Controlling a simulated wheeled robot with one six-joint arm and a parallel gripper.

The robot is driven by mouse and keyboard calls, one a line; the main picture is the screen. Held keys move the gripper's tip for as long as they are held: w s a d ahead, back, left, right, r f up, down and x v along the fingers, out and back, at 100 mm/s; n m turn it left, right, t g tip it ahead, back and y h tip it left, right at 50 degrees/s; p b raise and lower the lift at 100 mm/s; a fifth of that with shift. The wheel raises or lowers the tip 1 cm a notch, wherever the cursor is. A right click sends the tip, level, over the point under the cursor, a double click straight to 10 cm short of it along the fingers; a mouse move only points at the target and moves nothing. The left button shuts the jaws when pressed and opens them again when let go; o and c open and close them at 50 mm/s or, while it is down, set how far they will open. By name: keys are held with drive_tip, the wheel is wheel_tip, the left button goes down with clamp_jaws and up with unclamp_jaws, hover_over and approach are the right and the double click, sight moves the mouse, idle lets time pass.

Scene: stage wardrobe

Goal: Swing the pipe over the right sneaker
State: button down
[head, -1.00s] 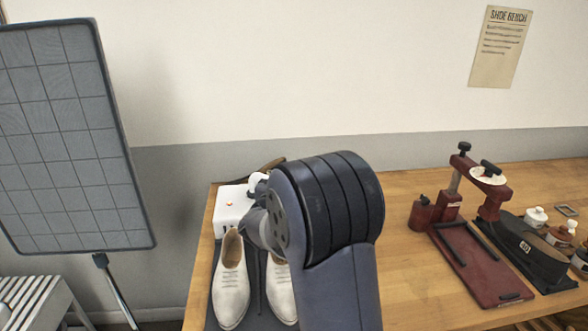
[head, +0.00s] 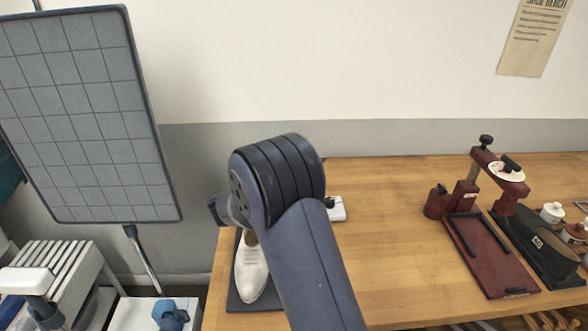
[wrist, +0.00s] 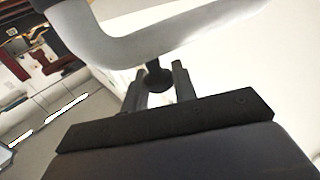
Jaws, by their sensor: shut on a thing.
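In the wrist view my gripper (wrist: 160,78) is shut on a small dark knob (wrist: 157,76) under a white curved pipe (wrist: 150,35). The pipe crosses the top of that view. In the head view my arm hides the gripper and the pipe. One white sneaker (head: 251,270), the left one, shows on a dark mat (head: 238,301) at the bench's left end. The right sneaker is hidden behind my arm. Part of a white box (head: 337,210) shows just right of my arm; the rest is hidden.
A dark red shoe press (head: 484,250) stands on the right of the wooden bench (head: 400,230), beside a black shoe form (head: 540,245) and small jars. The bench between is clear. A grey gridded panel (head: 90,120) on a stand and a slatted stool (head: 60,265) are at left.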

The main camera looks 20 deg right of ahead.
drive_tip(key=shift+r, duration=0.15)
drive_tip(key=c, duration=1.2)
unclamp_jaws()
drive_tip(key=shift+o, duration=0.2)
drive_tip(key=b+v, duration=0.2)
drive_tip(key=v, duration=0.8)
drive_tip(key=shift+s+a, duration=0.2)
drive_tip(key=shift+a, duration=0.15)
drive_tip(key=shift+d, duration=0.1)
drive_tip(key=p+x, duration=0.2)
drive_tip(key=x, duration=0.8)
drive_tip(key=shift+w+d, duration=0.2)
drive_tip(key=shift+d, duration=0.15)
